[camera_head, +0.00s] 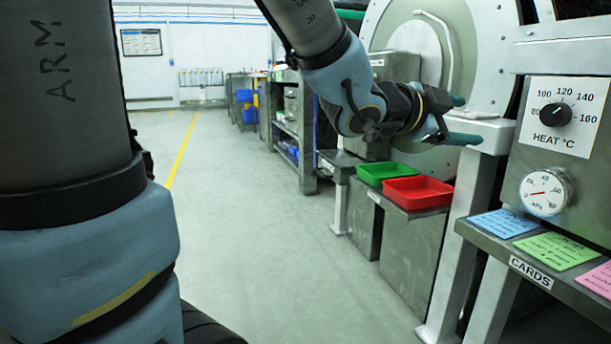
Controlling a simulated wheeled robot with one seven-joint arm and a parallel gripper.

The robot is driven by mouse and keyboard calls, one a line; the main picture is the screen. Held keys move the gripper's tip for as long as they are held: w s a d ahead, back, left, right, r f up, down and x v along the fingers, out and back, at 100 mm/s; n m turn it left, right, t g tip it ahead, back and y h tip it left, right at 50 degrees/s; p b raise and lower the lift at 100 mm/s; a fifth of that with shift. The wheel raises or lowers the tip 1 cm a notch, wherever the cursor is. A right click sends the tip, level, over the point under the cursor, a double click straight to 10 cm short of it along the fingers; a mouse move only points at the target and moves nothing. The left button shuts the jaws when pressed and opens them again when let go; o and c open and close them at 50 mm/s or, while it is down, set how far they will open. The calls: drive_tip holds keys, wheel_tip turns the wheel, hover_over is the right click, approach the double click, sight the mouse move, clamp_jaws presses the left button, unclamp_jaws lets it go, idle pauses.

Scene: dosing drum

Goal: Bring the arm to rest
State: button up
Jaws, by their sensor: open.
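My gripper (462,119) is at the end of my raised arm, in the upper right of the head view. Its two teal fingers are spread apart and point right, with nothing seen between them. It is in front of the large round drum (465,40), close to a pale ledge on a post (490,133). I cannot tell whether the lower finger touches that ledge.
Below the gripper, a green tray (368,171) and a red tray (418,191) sit on metal stands. At right are a heat dial (555,114), a pressure gauge (545,191) and a card shelf (530,270) with coloured cards. The floor (270,220) at centre is clear.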

drive_tip(key=w+a+f+n+t+y+p, duration=0.1)
drive_tip(key=w+a+f+n+y+p, duration=0.2)
drive_tip(key=w+a+f+n+y, duration=0.5)
drive_tip(key=w+a+f+n+t+y+p, duration=0.1)
drive_tip(key=w+a+n+t+y+p, duration=0.2)
drive_tip(key=a, duration=0.8)
drive_tip(key=s+a+f+n+g+y+p, duration=0.2)
drive_tip(key=s+a+f+n+g, duration=0.15)
drive_tip(key=s+a+n, duration=0.35)
drive_tip(key=s+a+f+n+g+y+p, duration=0.25)
drive_tip(key=a+n+g, duration=0.2)
drive_tip(key=a, duration=0.55)
wheel_tip(320, 180, up, 37)
drive_tip(key=p, duration=3.7)
drive_tip(key=shift+s+d+g, duration=0.15)
drive_tip(key=shift+s+g, duration=0.1)
drive_tip(key=shift+g, duration=0.05)
drive_tip(key=shift+o, duration=0.2)
drive_tip(key=shift+f+h, duration=0.15)
drive_tip(key=shift+h, duration=0.1)
